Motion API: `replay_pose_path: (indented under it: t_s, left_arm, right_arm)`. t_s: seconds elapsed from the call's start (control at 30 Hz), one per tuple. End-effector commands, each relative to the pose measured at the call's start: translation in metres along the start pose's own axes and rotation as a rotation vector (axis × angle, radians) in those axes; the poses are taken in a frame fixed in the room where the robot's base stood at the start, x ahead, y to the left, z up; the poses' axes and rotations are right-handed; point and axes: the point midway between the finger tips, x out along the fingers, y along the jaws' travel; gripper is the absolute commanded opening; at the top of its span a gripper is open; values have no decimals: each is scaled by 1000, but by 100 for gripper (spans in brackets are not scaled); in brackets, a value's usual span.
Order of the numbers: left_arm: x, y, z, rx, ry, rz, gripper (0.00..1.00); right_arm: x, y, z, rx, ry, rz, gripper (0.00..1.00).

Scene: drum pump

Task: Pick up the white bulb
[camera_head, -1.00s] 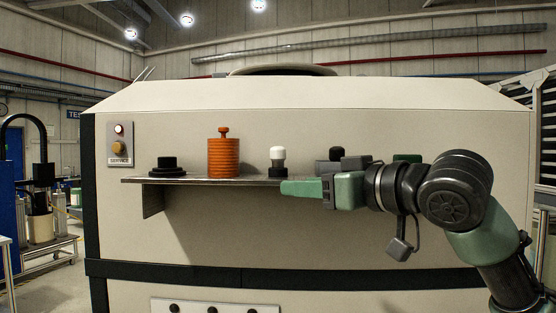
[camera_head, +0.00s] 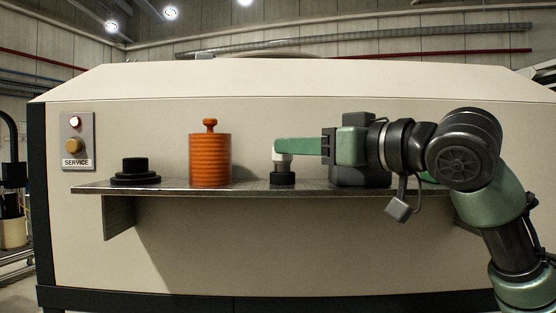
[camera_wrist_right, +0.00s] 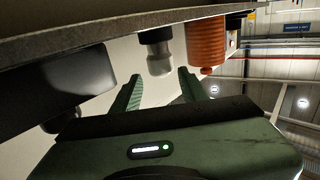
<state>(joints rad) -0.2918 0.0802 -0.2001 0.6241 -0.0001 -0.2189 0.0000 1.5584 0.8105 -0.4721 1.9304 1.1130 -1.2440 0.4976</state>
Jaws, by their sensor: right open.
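The white bulb (camera_head: 282,158) stands upright in a small black base (camera_head: 282,178) on the shelf. In the head view a green finger of my right gripper (camera_head: 279,146) crosses in front of its upper part. In the right wrist view, which is turned over, the bulb (camera_wrist_right: 160,65) shows between the two green fingertips of the open right gripper (camera_wrist_right: 160,77). The fingers do not appear closed on it, and whether either touches it I cannot tell. My left gripper is not in view.
On the shelf (camera_head: 255,189), an orange ribbed cylinder (camera_head: 210,160) with a knob stands left of the bulb. A black stepped part (camera_head: 135,172) is farther left. A dark block (camera_head: 362,178) sits behind my right gripper. A service button panel (camera_head: 76,141) is on the wall.

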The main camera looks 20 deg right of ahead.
Motion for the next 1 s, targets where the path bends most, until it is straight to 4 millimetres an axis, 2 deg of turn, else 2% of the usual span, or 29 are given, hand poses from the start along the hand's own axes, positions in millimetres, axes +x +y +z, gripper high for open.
replay_pose_path:
  t_s: [0.1, 0.2, 0.4, 0.5, 0.67, 0.83, 0.9, 1.0]
  left_arm:
    - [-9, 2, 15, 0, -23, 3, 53]
    - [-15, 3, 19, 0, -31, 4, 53]
    - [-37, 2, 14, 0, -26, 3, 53]
    - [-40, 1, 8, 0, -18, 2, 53]
    - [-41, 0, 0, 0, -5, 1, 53]
    - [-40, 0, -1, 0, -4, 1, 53]
    - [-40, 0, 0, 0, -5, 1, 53]
    - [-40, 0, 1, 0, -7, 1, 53]
  right_arm:
    - [14, 0, -2, 1, -4, -1, 43]
    - [25, 0, -3, 0, -3, 0, 43]
    - [54, -1, -5, 1, -6, -1, 43]
    - [67, -2, -2, 2, -5, -1, 43]
    - [74, -1, -1, 0, -1, 0, 43]
    - [74, -1, 0, 0, -1, 0, 43]
    - [74, -1, 0, 0, -1, 0, 24]
    - [74, -1, 0, 0, -2, 0, 0]
